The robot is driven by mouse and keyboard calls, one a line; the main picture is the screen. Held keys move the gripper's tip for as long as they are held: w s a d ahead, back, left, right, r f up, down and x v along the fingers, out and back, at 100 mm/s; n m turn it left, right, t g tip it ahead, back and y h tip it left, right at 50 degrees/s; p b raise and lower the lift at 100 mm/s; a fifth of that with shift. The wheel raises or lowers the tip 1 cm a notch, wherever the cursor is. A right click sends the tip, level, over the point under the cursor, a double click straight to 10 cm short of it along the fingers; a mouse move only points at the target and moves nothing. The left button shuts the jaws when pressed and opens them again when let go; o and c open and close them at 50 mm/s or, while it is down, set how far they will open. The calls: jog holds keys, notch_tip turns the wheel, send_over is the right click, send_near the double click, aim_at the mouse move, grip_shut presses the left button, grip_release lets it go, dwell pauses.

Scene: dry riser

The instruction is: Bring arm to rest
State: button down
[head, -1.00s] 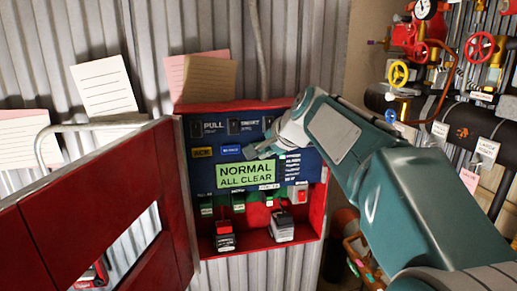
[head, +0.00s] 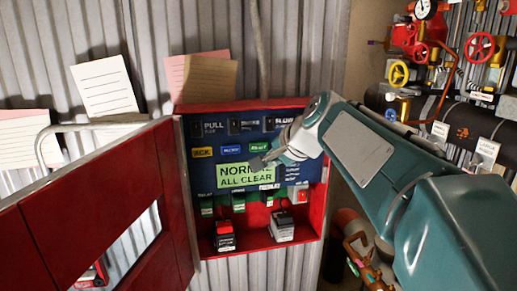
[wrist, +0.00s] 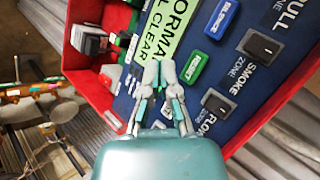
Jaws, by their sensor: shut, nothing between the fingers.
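My arm, teal and grey, reaches in from the right in the head view. My gripper (head: 259,164) is shut and empty, in front of the blue panel (head: 222,127) inside the open red cabinet (head: 317,215). It covers part of the green "NORMAL ALL CLEAR" display (head: 230,183). In the wrist view, the closed fingertips of my gripper (wrist: 158,68) are beside the display (wrist: 168,30) and the green RESET button (wrist: 194,67). I cannot tell whether they touch the panel.
The red cabinet door (head: 95,215) stands open at the left. Black rocker switches (head: 234,127) line the panel top, and two small boxed units (head: 225,237) (head: 282,227) sit at the bottom. Pipes with a red valve wheel (head: 480,46) and a yellow wheel (head: 398,73) are at the right.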

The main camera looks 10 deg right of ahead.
dwell(0.5)
jog(key=s+f+n+g+h, duration=0.1)
jog(key=s+f+n+h, duration=0.1)
jog(key=s+f+n, duration=0.3)
jog(key=s+f+n+g+h, duration=0.1)
jog(key=s+f+n, duration=0.5)
jog(key=s+f, duration=0.7)
jog(key=s+g, duration=0.1)
jog(key=s, duration=0.6)
jog(key=shift+s+a+f+h, duration=0.2)
jog(key=shift+f+h, duration=0.1)
jog(key=shift+h, duration=0.1)
